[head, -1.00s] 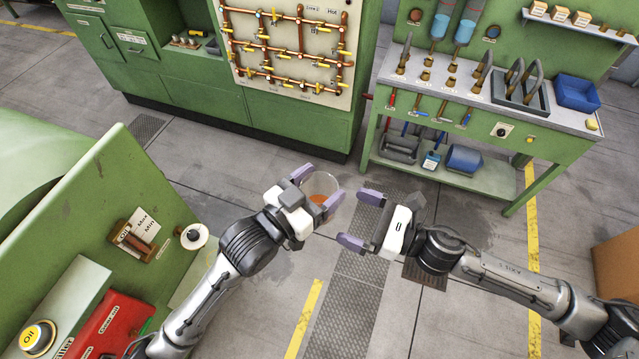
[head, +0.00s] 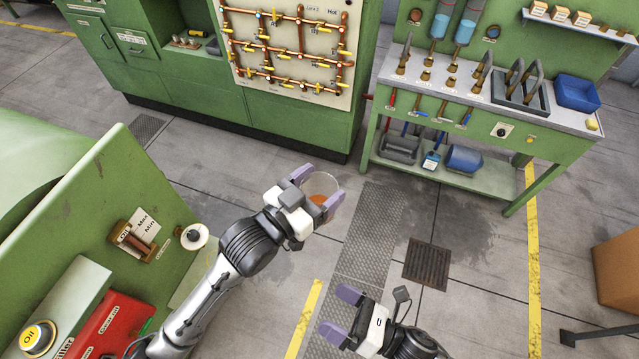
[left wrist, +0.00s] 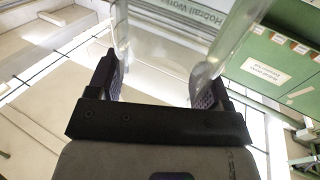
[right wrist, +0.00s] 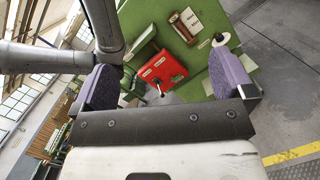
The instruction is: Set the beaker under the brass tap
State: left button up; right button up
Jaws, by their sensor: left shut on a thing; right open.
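The beaker (head: 327,187) is clear, with orange liquid in its lower part. It is held above the floor near the middle of the head view. My left gripper (head: 311,195) is shut on it, one finger on each side. In the left wrist view the clear beaker wall (left wrist: 160,55) shows between the fingers. My right gripper (head: 339,313) is open and empty, lower in the head view and apart from the beaker. I cannot single out the brass tap; a copper pipe panel (head: 290,50) with several yellow-handled valves is on the green cabinet at the back.
A green workbench (head: 480,100) with brass fittings and blue bins stands back right. A green machine (head: 90,215) with an oil gauge (head: 135,238) and red box (head: 110,322) is at left. A floor grate (head: 427,263) and open floor lie between. A brown box (head: 618,262) is far right.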

jog(key=d+f+m+t+h, duration=0.3)
jog(key=d+m+h, duration=1.15)
jog(key=m, duration=0.85)
jog(key=s+d+f+m+g+h, duration=0.1)
jog(key=s+f+m+g, duration=0.5)
jog(key=m, duration=1)
jog(key=s+d+g, duration=0.1)
jog(key=s+g, duration=0.2)
jog(key=shift+d+h, duration=0.35)
jog(key=shift+d, duration=0.05)
